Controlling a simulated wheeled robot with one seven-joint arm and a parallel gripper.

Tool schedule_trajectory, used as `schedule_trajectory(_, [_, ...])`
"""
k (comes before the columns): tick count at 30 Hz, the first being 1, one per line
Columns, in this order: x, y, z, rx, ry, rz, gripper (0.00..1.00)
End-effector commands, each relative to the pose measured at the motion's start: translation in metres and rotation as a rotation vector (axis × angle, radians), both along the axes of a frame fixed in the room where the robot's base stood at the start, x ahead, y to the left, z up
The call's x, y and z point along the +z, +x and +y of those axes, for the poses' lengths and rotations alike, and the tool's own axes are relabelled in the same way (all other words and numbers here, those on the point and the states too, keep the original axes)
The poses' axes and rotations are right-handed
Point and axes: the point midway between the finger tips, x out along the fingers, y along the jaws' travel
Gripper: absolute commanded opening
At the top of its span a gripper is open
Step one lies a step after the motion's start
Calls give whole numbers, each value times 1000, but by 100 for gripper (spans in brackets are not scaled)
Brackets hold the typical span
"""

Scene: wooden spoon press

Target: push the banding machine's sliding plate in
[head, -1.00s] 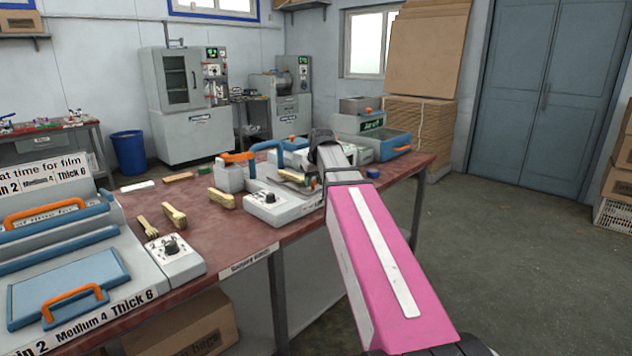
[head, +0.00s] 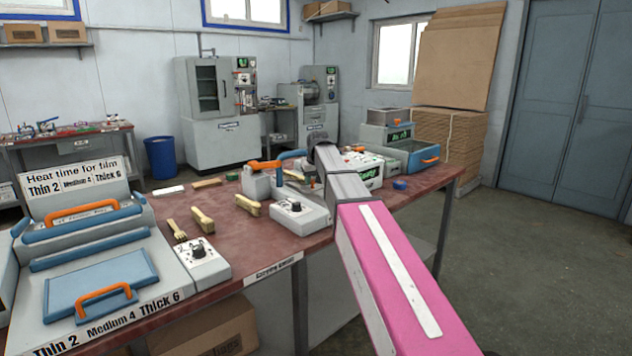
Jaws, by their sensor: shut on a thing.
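A low grey machine (head: 298,213) with a black dial stands at mid-bench, with an orange handle (head: 265,164) and a blue handle (head: 291,155) behind it. My pink and grey arm crosses in front of its right side. A second grey machine (head: 372,138) with a green display and an open bin stands at the bench's right end. I cannot tell for sure which is the banding machine. The sliding plate cannot be made out. My gripper is hidden beyond the dark wrist at the arm's end, so its fingers and what they touch do not show.
A heat sealer (head: 100,280) with orange handles fills the left of the red-topped bench (head: 240,238). A small blue object (head: 400,184) lies near the right front edge. The floor (head: 520,240) at right is clear.

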Motion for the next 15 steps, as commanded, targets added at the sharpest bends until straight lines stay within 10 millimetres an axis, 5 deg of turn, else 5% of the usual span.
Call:
schedule_trajectory(8, [1, 5, 4, 2, 8, -8, 0])
schedule_trajectory(9, [1, 6, 4, 2, 8, -8, 37])
schedule_trajectory(11, [1, 6, 4, 3, 6, -9, 56])
schedule_trajectory(15, [1, 4, 3, 2, 5, -7, 58])
